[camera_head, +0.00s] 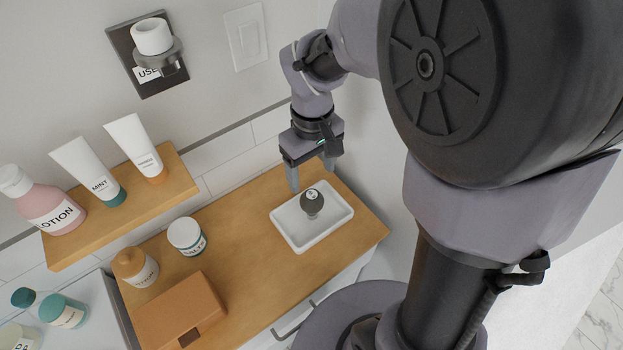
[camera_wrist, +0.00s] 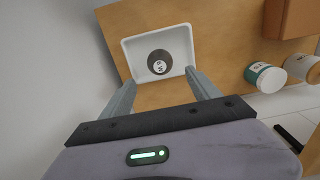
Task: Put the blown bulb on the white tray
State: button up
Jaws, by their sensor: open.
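The white tray (camera_head: 289,232) lies on the wooden counter near its right end. A dark grey bulb (camera_head: 312,203) with a pale marked cap rests in the tray. In the wrist view the bulb (camera_wrist: 159,63) sits inside the rim of the tray (camera_wrist: 135,46), apart from my fingers. My gripper (camera_head: 311,181) is open and empty, just behind the tray on the wall side. In the wrist view its two fingers (camera_wrist: 161,86) are spread wide, with the tray ahead of them. The small writing on the bulb is not clear.
A wall socket (camera_head: 153,45) holds a white bulb-like piece. Jars (camera_head: 187,236) and a brown box (camera_head: 180,310) stand on the counter left of the tray. A wooden shelf (camera_head: 110,217) carries tubes and a lotion bottle. A light switch (camera_head: 245,38) is on the wall.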

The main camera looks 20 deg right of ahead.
jog(key=s+a+r+m+t+y, duration=0.1)
jog(key=s+a+r+m+t, duration=0.1)
jog(key=s+r, duration=0.4)
jog(key=s+a+r+m+t+y, duration=0.1)
jog(key=s+a+r+m+t, duration=0.1)
jog(key=s+r+m, duration=0.4)
jog(key=shift+s+t, duration=0.45)
jog(key=shift+t, duration=0.45)
jog(key=shift+r, duration=0.1)
